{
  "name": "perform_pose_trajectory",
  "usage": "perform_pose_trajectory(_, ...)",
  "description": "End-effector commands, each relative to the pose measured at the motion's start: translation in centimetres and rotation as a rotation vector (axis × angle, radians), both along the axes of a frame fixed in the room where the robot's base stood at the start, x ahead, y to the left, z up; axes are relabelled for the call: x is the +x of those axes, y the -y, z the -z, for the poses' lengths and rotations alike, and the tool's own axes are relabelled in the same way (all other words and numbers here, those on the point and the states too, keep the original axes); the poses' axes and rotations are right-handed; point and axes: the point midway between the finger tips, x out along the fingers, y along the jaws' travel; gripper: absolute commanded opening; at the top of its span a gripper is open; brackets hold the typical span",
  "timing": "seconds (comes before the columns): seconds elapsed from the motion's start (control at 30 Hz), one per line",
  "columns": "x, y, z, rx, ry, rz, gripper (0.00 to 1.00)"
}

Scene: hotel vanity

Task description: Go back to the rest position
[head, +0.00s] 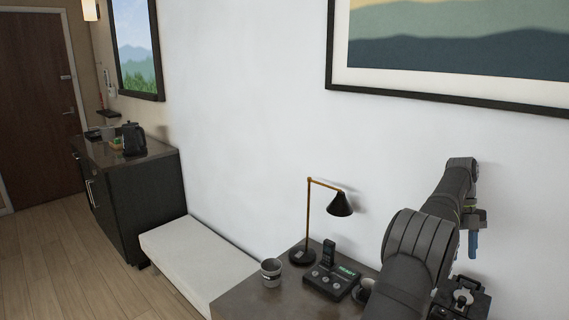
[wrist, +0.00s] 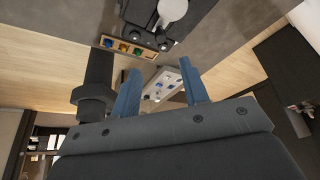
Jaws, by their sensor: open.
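My gripper (head: 472,246) hangs fingers-down at the right of the head view, beside my dark arm. In the wrist view its two blue fingers (wrist: 161,76) stand apart with nothing held between them. In the head view it is at the right end of the dark vanity top (head: 244,300), and my arm hides part of what lies there.
A black lamp (head: 341,204), a phone base (head: 331,282) and a grey cup (head: 271,271) stand left of my arm. The wrist view shows a wooden tray of coloured items (wrist: 129,47) and a white tray (wrist: 163,86). A framed picture (head: 450,88) hangs above.

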Motion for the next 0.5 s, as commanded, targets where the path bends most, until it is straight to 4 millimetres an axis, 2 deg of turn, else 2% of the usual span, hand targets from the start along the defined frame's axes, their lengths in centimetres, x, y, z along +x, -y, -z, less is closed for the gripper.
perform_pose_trajectory(0.27, -1.6, 0.0, 3.5, 0.005, -0.005, 0.003, 0.41)
perform_pose_trajectory(0.5, -3.3, -0.1, 7.6, 0.006, -0.006, 0.002, 0.41)
